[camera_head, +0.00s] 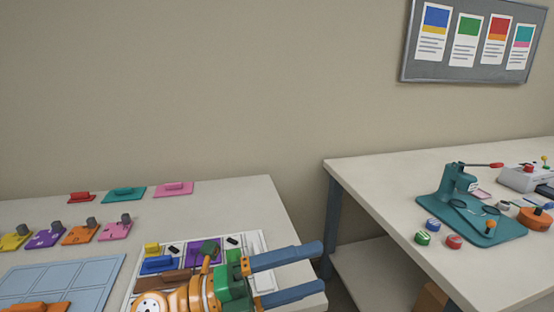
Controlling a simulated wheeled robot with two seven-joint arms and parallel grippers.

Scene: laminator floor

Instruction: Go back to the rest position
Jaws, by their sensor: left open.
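My left gripper (320,268) reaches in from the bottom of the head view, over the right front part of the left table (225,200). Its two blue fingers point right, spread apart, with nothing between them. The fingertips are at the table's right edge. My orange and white wrist hides part of a white printed sheet (257,240) that carries coloured blocks. A blue block (158,265) and a yellow block (152,248) lie on the sheet, left of the gripper. My right gripper is not in view.
A light blue gridded tray (95,272) lies left of the sheet. Several coloured pieces with handles line the table behind it. Across a gap, the right table (400,180) holds a teal press (465,205) and small round pieces. The back middle of the left table is clear.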

